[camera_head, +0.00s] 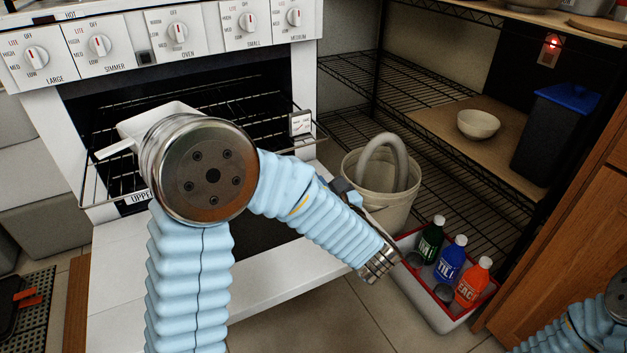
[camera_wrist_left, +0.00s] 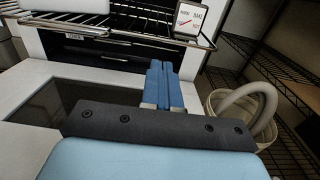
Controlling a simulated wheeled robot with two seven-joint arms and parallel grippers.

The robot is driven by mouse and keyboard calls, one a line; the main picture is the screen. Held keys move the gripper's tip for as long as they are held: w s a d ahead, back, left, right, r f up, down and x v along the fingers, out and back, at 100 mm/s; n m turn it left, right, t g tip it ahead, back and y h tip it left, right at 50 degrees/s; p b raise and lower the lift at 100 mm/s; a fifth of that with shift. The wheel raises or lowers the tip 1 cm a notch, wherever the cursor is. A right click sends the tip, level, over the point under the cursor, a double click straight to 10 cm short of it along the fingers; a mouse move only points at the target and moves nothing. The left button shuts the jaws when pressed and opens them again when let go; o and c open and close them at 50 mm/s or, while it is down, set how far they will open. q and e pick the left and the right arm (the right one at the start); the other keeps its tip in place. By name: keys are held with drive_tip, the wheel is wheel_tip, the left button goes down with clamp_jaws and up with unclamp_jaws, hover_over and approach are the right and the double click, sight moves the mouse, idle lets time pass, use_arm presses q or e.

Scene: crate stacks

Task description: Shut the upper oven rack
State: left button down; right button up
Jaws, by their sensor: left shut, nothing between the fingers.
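The upper oven rack (camera_head: 255,130) is a dark wire shelf, pulled out of the oven over the open door. Its front carries a white "UPPER" label (camera_head: 138,198), and a white dish (camera_head: 155,117) sits on it. In the wrist view the rack (camera_wrist_left: 130,33) crosses the top. My left gripper (camera_wrist_left: 158,68) is shut and empty, its blue fingers pointing toward the oven below and in front of the rack's front edge. I cannot tell whether they touch anything. My right gripper is outside the views.
The open white oven door (camera_head: 120,280) lies flat under the rack. A small dial thermometer (camera_head: 300,122) stands at the rack's right. A bucket with a grey hose (camera_head: 385,190) and a crate of bottles (camera_head: 440,315) stand right of the oven. Wire shelving (camera_head: 425,90) is behind them.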

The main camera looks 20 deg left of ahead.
sight(288, 150)
use_arm(q)
drive_tip(key=x, duration=1)
drive_tip(key=shift+w+a+b, duration=0.15)
drive_tip(key=shift+a+b, duration=0.1)
drive_tip(key=shift+b, duration=0.05)
